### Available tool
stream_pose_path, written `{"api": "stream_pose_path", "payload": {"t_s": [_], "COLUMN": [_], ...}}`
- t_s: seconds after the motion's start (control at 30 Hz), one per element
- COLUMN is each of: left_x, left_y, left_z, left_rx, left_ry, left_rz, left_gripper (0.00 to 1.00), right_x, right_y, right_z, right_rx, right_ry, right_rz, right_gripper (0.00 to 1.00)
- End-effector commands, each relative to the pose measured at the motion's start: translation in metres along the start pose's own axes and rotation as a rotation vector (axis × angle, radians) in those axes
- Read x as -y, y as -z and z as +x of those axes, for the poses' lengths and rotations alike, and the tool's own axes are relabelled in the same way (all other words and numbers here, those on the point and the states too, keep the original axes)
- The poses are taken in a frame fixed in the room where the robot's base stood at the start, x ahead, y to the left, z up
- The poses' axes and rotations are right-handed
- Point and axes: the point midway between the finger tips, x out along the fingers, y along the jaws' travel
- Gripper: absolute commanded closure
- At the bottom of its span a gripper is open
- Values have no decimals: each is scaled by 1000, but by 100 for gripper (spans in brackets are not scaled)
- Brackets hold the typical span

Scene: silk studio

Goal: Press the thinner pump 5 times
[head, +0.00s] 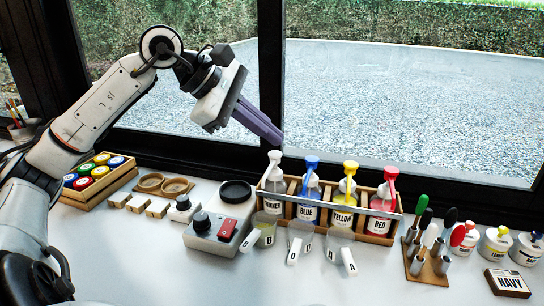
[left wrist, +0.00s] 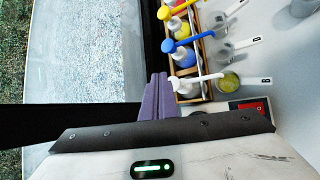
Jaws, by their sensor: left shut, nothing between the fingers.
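The fingertips are just above the pump head in the head view. In the left wrist view the fingers (left wrist: 158,92) lie beside the pump head, with a small gap. My right gripper is in neither view.
The rack (head: 398,214) also holds blue (head: 310,202), yellow (head: 344,205) and red (head: 381,208) pump bottles. Handled cups (head: 263,222) stand before it, the left one holding yellowish liquid. A device with a red switch (head: 227,228) is at left. The window is behind.

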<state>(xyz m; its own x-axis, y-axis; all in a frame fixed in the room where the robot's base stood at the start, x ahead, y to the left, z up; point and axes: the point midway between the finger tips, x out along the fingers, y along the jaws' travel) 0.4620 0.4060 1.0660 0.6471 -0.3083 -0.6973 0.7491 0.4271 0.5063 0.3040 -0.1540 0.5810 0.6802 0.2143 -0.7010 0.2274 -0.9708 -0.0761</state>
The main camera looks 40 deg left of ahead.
Motion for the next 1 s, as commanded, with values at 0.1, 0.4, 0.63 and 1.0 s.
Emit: {"api": "stream_pose_path", "payload": {"t_s": [0.1, 0.4, 0.63, 1.0], "left_x": [0, -10, -22, -30], "left_y": [0, -10, -22, -30], "left_z": [0, -14, -30, -42], "left_rx": [0, -1, -1, 0], "left_ry": [-1, -2, -2, 0], "left_rz": [0, 1, 1, 0], "left_gripper": [100, 100, 100, 100], "right_x": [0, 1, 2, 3], "right_y": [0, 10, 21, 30], "right_z": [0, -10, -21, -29], "right_rx": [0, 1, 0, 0], "right_ry": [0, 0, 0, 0], "right_rz": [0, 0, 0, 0], "right_gripper": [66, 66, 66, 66]}}
